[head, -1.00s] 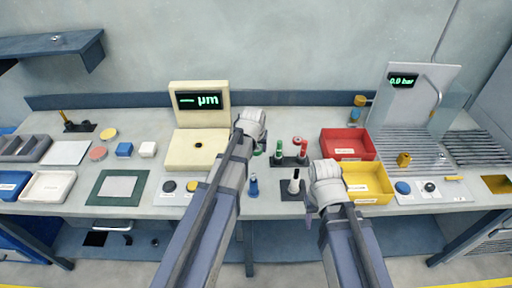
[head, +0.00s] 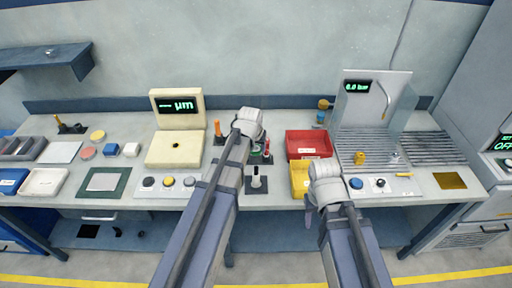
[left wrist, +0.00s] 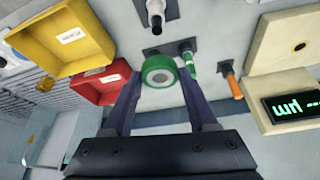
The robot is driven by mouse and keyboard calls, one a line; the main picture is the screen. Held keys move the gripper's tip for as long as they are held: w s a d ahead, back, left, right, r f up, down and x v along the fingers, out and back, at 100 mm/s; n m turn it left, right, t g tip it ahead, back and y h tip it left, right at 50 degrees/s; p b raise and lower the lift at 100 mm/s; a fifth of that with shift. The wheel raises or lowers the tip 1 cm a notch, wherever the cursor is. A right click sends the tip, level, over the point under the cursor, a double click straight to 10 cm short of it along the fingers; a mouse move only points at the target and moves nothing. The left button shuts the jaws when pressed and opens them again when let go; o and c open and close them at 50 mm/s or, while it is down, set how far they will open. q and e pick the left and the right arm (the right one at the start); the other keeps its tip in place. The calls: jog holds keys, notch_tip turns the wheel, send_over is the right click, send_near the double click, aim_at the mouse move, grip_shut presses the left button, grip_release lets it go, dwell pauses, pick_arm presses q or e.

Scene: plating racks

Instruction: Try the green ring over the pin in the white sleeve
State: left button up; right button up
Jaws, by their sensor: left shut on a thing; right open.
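A green ring (left wrist: 158,76) with a pale grey centre is held between the fingertips of my left gripper (left wrist: 160,72). It hangs above the bench in the left wrist view. The white sleeve (left wrist: 156,8) with a dark-tipped pin stands on a dark base at the top of that view, apart from the ring. The white sleeve also shows in the head view (head: 256,182), just right of my left forearm, which hides most of the gripper's surroundings. My right gripper (head: 311,212) is at the front edge of the bench, empty, its fingers barely visible.
A green pin (left wrist: 190,62) and an orange pin (left wrist: 233,84) stand near the ring. A red pin (head: 267,148) shows in the head view. A red bin (head: 309,153) and a yellow bin (head: 298,190) lie to the right. The cream gauge (head: 165,150) stands left.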

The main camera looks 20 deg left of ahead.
aim_at(256, 155)
pick_arm(q)
jog(key=shift+d, duration=0.1)
jog(key=shift+f, duration=0.15)
notch_tip(256, 155, down, 8)
jog(key=b, duration=0.8)
jog(key=shift+f+b, duration=0.35)
jog(key=shift+b, duration=0.2)
jog(key=shift+r, duration=0.15)
dwell(1.0)
jog(key=shift+r+p, duration=1.9)
jog(key=shift+p, duration=0.2)
jog(key=shift+r, duration=0.1)
